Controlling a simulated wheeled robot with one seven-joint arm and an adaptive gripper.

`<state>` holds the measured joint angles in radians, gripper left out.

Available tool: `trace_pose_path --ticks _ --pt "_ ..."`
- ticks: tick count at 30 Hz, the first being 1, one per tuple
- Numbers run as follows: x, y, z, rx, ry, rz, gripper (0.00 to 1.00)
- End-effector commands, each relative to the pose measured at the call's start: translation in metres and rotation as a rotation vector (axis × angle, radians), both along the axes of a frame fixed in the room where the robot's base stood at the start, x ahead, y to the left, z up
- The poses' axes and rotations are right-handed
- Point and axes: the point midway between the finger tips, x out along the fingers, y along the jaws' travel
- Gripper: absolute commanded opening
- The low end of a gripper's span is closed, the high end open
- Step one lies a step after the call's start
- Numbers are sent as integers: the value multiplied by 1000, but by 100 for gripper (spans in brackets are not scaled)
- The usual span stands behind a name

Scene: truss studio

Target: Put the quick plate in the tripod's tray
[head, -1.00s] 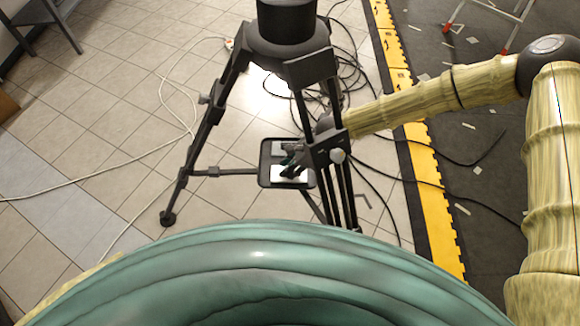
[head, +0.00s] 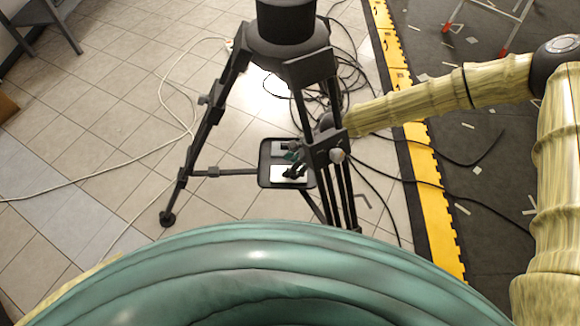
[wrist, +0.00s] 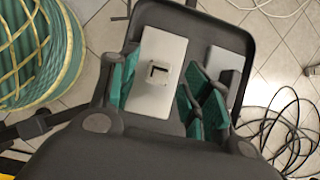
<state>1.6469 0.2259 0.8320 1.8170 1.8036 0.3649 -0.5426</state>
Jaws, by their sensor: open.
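The tripod (head: 207,115) stands in the middle of the head view, with its dark tray (head: 264,168) low between the legs. A pale rectangular plate with a small square fitting, which looks like the quick plate (wrist: 152,92), lies in the tray (wrist: 240,36). It also shows in the head view (head: 288,175). My gripper (wrist: 164,92) is open, its green fingers apart on either side of this plate in the wrist view. In the head view my gripper (head: 294,160) is over the tray, partly hidden by the tripod leg. I cannot tell whether the fingers touch the plate.
A second grey plate (wrist: 226,62) lies in the tray, partly behind a finger. Black cables (head: 345,75) are tangled behind the tripod. A yellow edge strip (head: 428,190) borders a dark mat on the right. A green hose coil (head: 250,265) fills the front.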

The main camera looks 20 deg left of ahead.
Motion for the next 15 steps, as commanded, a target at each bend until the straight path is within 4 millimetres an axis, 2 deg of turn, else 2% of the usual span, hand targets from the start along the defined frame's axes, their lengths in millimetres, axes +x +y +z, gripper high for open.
trace_pose_path --ticks 15 --pt "12 -38 70 1 -1 -2 48"
